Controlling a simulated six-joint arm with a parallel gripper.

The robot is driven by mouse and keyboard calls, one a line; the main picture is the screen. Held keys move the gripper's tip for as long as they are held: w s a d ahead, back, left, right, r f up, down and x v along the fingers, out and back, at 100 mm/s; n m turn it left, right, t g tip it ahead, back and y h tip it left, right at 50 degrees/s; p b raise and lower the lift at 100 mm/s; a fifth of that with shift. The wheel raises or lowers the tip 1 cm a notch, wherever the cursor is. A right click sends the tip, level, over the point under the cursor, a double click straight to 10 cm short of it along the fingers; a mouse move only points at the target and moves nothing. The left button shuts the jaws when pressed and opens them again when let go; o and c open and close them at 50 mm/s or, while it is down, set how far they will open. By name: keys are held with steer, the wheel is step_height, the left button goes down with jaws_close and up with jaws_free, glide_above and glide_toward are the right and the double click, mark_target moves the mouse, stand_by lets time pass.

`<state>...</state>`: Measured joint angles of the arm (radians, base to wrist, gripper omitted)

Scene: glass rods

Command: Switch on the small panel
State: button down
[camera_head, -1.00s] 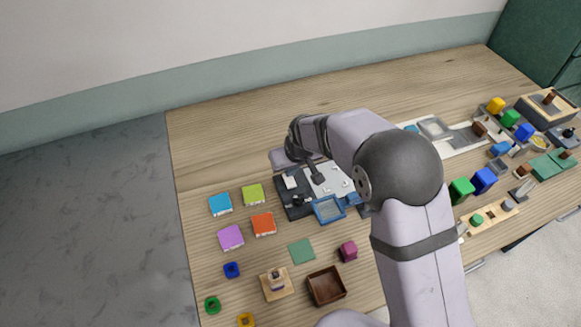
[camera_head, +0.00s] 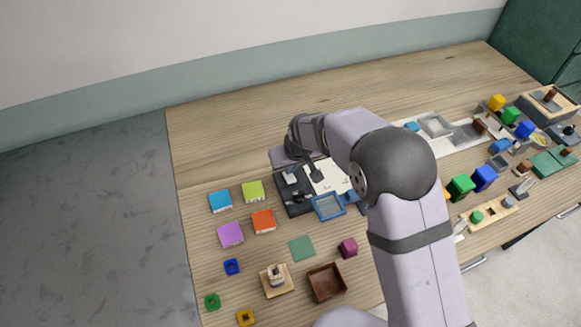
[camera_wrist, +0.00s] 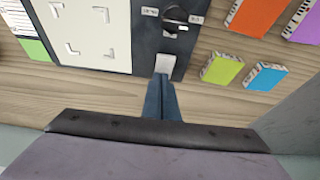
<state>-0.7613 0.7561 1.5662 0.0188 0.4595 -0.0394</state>
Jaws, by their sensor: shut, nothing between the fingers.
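The small panel (camera_head: 330,176) is a pale cream board with bright corner brackets, fixed beside a dark control strip; its face looks evenly bright. In the wrist view the panel (camera_wrist: 85,32) is at the upper left. The dark strip (camera_wrist: 148,42) carries a light grey rocker switch (camera_wrist: 165,64) near its end and a round dark dial (camera_wrist: 175,17). My gripper (camera_wrist: 163,80) is shut and empty, its blue fingertips right at the switch's near edge; whether they touch it is unclear. In the head view the fingertips are hidden; the switch (camera_head: 291,178) shows beside my wrist.
Lime (camera_head: 253,191), blue (camera_head: 220,201), orange (camera_head: 263,222) and purple (camera_head: 231,235) blocks lie left of the strip. A blue-framed tray (camera_head: 328,207) stands in front of the panel. Bare wood lies behind it.

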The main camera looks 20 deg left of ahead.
mark_target(293, 180)
steer(key=shift+s+d+f, duration=0.2)
steer(key=shift+s+d, duration=0.6)
step_height(293, 180, up, 4)
steer(key=p, duration=0.3)
steer(key=shift+s+d+r, duration=0.1)
steer(key=shift+r, duration=0.1)
steer(key=b+v, duration=0.3)
steer(key=v, duration=0.7)
